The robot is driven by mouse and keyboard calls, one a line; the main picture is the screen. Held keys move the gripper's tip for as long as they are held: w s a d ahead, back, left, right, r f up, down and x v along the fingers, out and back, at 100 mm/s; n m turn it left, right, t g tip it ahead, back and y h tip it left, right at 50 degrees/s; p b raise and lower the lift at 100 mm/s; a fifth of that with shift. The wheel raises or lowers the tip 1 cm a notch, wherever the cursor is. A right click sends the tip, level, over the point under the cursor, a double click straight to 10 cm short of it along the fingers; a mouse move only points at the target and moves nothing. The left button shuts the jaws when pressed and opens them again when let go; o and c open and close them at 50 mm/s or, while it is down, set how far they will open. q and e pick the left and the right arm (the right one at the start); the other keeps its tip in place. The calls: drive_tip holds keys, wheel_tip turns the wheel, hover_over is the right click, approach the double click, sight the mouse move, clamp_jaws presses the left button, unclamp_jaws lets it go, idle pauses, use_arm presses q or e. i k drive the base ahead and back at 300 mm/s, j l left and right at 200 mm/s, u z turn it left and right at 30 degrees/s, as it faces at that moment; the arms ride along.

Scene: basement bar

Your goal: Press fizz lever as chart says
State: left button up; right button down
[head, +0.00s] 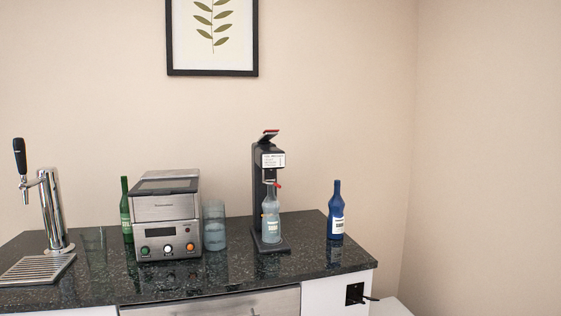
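A black soda maker (258,185) stands on the dark counter, right of centre. Its lever (269,134), tilted with a red edge, is at the top. A small white chart (273,160) with several lines of text is on its front; the text is too small to read. A clear bottle (271,218) stands upright on the soda maker's base, under a small red part at the nozzle. Neither of my grippers is in the head view.
A steel appliance with knobs (166,238), a bluish glass (213,226) and a green bottle (126,212) stand left of the soda maker. A blue bottle (336,212) stands to its right. A beer tap (50,210) with a drip tray (36,269) is far left. The counter's front right is clear.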

sight(269, 134)
drive_tip(key=i+l, duration=0.2)
drive_tip(key=l, duration=0.15)
drive_tip(key=i+l, duration=0.45)
drive_tip(key=l, duration=0.25)
drive_tip(key=u, duration=1.35)
